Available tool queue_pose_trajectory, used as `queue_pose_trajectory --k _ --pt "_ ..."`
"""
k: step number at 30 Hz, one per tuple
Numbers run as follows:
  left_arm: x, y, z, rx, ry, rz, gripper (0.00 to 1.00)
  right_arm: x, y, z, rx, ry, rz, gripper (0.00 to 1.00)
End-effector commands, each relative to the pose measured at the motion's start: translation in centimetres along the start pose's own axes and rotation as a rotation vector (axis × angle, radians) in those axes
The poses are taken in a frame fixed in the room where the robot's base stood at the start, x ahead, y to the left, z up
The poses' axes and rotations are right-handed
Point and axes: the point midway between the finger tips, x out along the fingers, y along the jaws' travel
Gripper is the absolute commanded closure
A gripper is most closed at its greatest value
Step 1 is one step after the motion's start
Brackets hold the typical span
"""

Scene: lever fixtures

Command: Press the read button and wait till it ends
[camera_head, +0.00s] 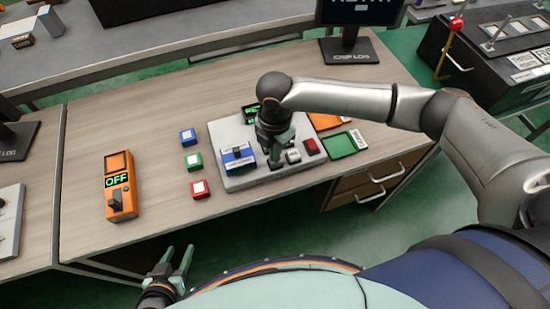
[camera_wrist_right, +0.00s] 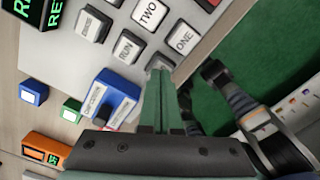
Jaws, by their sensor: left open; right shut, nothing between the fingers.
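A grey panel (camera_head: 222,132) lies on the desk and carries a blue block (camera_head: 238,156) and several buttons. In the right wrist view the keys RUN (camera_wrist_right: 128,47), TWO (camera_wrist_right: 151,14) and ONE (camera_wrist_right: 182,38) can be read. My right gripper (camera_head: 275,162) is shut and empty, pointing down over the panel. In the wrist view its fingertips (camera_wrist_right: 160,74) overlap a small grey key (camera_wrist_right: 160,62) whose label is hidden. I cannot tell whether they touch it. No label reading READ is clear. My left gripper (camera_head: 180,262) is open and empty, below the desk's front edge.
Blue (camera_head: 188,136), green (camera_head: 193,160) and red (camera_head: 200,189) buttons stand left of the panel. An orange box (camera_head: 119,182) showing OFF is further left. A green tray (camera_head: 343,144) lies right. A monitor (camera_head: 350,45) stands behind.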

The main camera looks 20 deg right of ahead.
Motion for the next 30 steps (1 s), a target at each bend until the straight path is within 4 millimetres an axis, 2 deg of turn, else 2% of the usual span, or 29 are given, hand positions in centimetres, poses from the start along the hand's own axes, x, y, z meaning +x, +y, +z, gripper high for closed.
queue_pose_trajectory --k 11,30 --pt "0.0 0.0 0.0 0.0 0.0 0.0 0.5 0.3 0.0 0.0 0.0 0.0 0.0 1.0" --pt "-3.4 0.3 -3.8 0.0 0.0 0.0 0.5 -4.4 0.0 0.0 -0.001 0.0 0.001 1.0"
